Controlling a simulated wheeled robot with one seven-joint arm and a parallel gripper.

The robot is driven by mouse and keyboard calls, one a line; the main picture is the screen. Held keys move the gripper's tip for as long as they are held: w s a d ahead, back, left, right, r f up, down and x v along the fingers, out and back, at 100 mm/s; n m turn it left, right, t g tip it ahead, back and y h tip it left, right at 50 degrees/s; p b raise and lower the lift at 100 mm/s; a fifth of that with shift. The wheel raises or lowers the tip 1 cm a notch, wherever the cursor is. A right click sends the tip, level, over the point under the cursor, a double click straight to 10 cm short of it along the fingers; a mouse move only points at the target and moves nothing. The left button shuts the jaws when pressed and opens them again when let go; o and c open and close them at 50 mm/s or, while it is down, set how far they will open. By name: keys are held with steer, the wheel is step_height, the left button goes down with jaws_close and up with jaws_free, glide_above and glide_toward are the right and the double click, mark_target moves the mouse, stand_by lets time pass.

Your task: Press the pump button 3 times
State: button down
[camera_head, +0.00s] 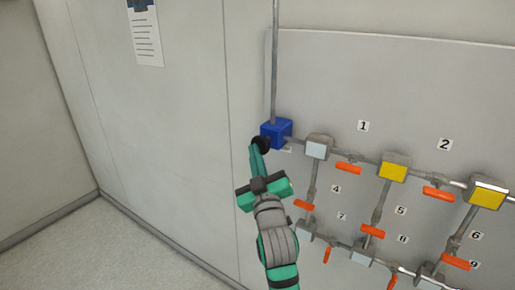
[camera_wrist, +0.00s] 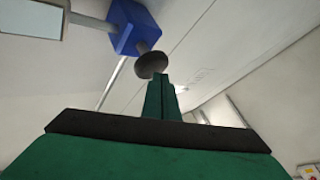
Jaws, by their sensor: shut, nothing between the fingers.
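The pump is a blue box (camera_head: 277,132) on the pipework of the wall panel, at its upper left. Its round black button (camera_head: 261,142) sticks out from the box toward my gripper. In the wrist view the blue box (camera_wrist: 134,27) is at the top, with the dark button (camera_wrist: 151,64) below it. My gripper (camera_head: 257,150) is green, shut and empty. Its fingertips (camera_wrist: 161,77) are right at the button and overlap its lower edge in the wrist view. I cannot tell whether they touch it or how far the button is pushed in.
Right of the pump, pipes run across the grey panel (camera_head: 330,60) with a pale box (camera_head: 318,147), yellow boxes (camera_head: 393,168) and several orange valve handles (camera_head: 348,168). Number labels mark the panel.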

steer(key=shift+w, duration=0.25)
steer(key=shift+w+d+f, duration=0.1)
steer(key=shift+w+d, duration=0.1)
steer(key=shift+d, duration=0.3)
stand_by(0.3)
steer(key=shift+w+d, duration=0.2)
steer(key=shift+w, duration=0.25)
stand_by(0.9)
steer(key=shift+s+a, duration=0.6)
steer(key=shift+s, duration=0.3)
steer(key=shift+s+a, duration=0.6)
steer(key=shift+s, duration=0.25)
steer(key=shift+s+a, duration=0.75)
steer(key=shift+s, duration=0.2)
steer(key=shift+s+a, duration=0.75)
steer(key=shift+s, duration=0.2)
steer(key=shift+a, duration=0.1)
